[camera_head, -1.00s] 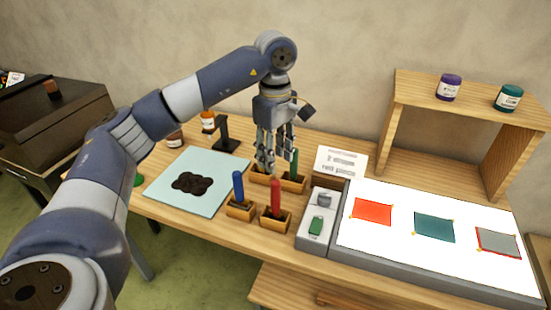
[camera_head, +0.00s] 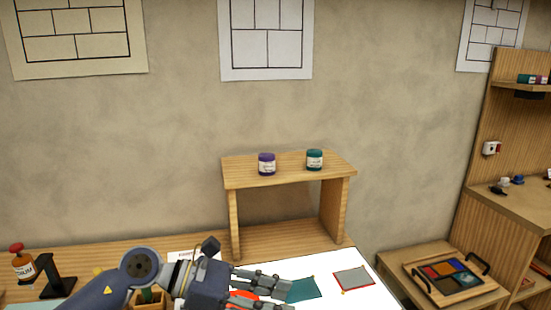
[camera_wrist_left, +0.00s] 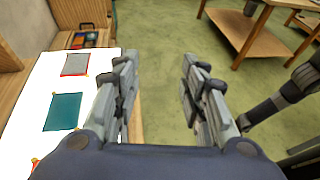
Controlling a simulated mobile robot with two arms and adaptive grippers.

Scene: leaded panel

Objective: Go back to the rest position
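My left gripper (camera_head: 284,293) reaches in low from the left in the head view, above the white light panel (camera_head: 345,255). In the left wrist view my left gripper (camera_wrist_left: 159,68) has its fingers spread apart, with nothing between them and the green floor beyond. A red glass piece (camera_head: 243,298) is partly hidden behind the fingers. A teal glass piece (camera_head: 304,290) lies just beyond the fingertips, and a grey red-edged piece (camera_head: 353,279) lies further right. The teal piece (camera_wrist_left: 63,112) and grey piece (camera_wrist_left: 76,66) also show in the left wrist view. My right gripper is not in view.
A wooden shelf (camera_head: 285,172) behind the panel carries a purple jar (camera_head: 267,164) and a teal jar (camera_head: 314,160). A tray of coloured glass (camera_head: 449,277) sits on a low table at right.

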